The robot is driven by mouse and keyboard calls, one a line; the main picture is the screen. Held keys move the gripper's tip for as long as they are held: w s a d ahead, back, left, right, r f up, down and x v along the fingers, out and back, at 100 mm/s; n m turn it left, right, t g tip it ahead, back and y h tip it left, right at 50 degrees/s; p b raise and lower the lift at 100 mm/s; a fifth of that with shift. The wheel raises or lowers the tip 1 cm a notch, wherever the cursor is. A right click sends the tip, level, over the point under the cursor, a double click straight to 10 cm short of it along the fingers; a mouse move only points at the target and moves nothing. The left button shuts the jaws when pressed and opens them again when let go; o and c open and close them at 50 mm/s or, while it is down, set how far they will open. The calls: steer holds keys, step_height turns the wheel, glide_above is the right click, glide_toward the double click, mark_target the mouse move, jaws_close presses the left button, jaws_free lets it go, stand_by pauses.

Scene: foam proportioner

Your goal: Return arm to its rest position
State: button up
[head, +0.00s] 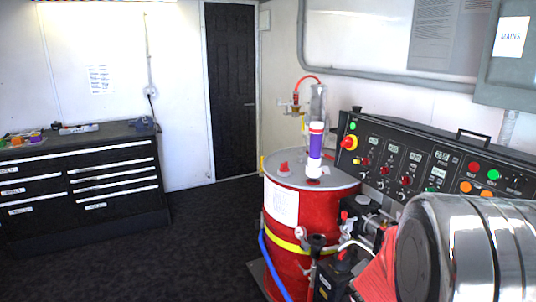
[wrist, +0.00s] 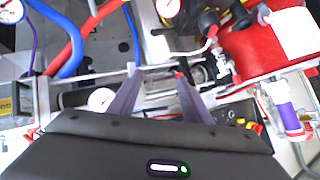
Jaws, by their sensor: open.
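My gripper (wrist: 156,80) shows in the wrist view with its two dark fingers spread apart and nothing between them. It hangs over the proportioner's frame, hoses and fittings, and I cannot tell its exact height above them. In the head view the gripper is not visible. A close, shiny cylindrical body covers the lower right of the head view; I cannot tell whether it is part of my arm.
A red drum (head: 325,230) carries a purple-and-white pump tube (head: 316,145). Behind is a black control panel (head: 400,162). A black tool cabinet (head: 80,180) stands left; dark floor between is clear.

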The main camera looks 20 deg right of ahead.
steer(key=a+r+n+t+y, duration=0.1)
steer(key=a+r+n+y, duration=0.3)
steer(key=a, duration=0.7)
steer(key=a+r+n+t+y, duration=0.1)
steer(key=a+r+n+y, duration=0.4)
steer(key=a, duration=0.6)
steer(key=s+a+r+n+g, duration=0.1)
steer(key=s+a+r+n, duration=0.1)
steer(key=s+a, duration=0.3)
steer(key=s+a+r+n+g, duration=0.2)
steer(key=s+a+r+n, duration=0.1)
steer(key=s, duration=0.9)
steer(key=shift+a+n+h, duration=0.4)
steer(key=shift+a+n, duration=0.4)
steer(key=shift+a, duration=0.25)
